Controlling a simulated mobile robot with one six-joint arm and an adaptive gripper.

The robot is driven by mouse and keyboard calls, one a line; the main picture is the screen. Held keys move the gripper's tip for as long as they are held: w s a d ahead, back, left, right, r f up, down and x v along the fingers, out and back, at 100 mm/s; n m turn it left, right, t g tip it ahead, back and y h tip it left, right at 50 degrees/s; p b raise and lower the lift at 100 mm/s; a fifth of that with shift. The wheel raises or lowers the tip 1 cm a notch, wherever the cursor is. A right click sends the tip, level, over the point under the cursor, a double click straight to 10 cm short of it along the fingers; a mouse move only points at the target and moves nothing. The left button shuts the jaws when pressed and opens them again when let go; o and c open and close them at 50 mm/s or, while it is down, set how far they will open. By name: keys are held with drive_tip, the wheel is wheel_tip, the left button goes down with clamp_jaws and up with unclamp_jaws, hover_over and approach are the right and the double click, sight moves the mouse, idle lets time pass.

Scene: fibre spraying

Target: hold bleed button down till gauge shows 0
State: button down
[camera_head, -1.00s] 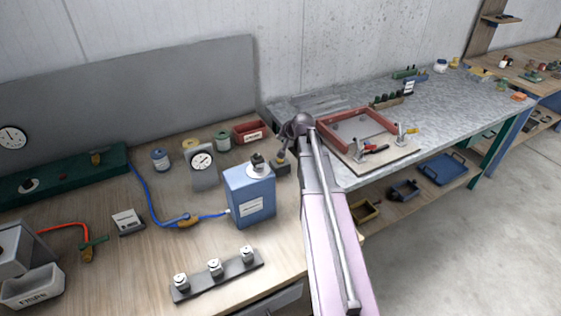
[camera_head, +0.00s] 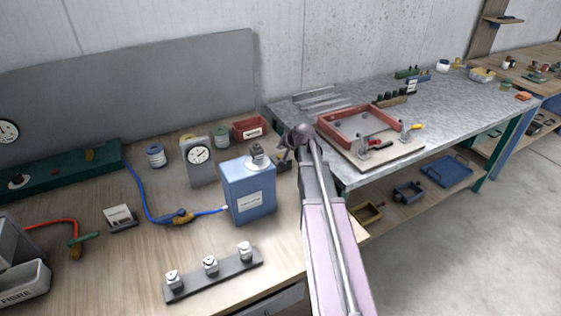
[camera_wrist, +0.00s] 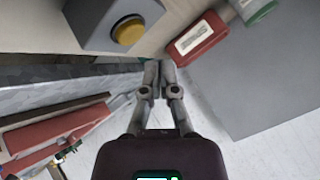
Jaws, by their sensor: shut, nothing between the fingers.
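The wrist view shows a yellow round button (camera_wrist: 128,31) on a grey box (camera_wrist: 108,22) at the top. I take it for the bleed button. My gripper (camera_wrist: 163,66) is shut and empty below and to the right of the button, apart from it in the picture. In the head view my gripper is mostly hidden by my arm, near the right side of the blue tank (camera_head: 249,192). A white-faced dial gauge (camera_head: 199,155) stands left of the tank; its reading is too small to tell. A second dial (camera_head: 8,132) shows at the left edge.
A red labelled bin (camera_head: 248,128) stands behind the tank and shows right of my gripper in the wrist view (camera_wrist: 197,42). A blue hose (camera_head: 145,199) runs to the tank. A metal table (camera_head: 455,103) with a red frame (camera_head: 327,131) is at the right.

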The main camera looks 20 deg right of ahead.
sight(281, 156)
drive_tip(key=shift+f+b, duration=0.5)
drive_tip(key=shift+f, duration=0.3)
drive_tip(key=shift+f, duration=0.15)
idle(1.0)
drive_tip(key=shift+f+b, duration=0.3)
drive_tip(key=shift+b, duration=0.15)
drive_tip(key=shift+f+b, duration=0.4)
idle(0.8)
drive_tip(key=shift+r, duration=0.1)
idle(3.3)
drive_tip(key=shift+r+p, duration=0.8)
drive_tip(key=shift+p, duration=0.1)
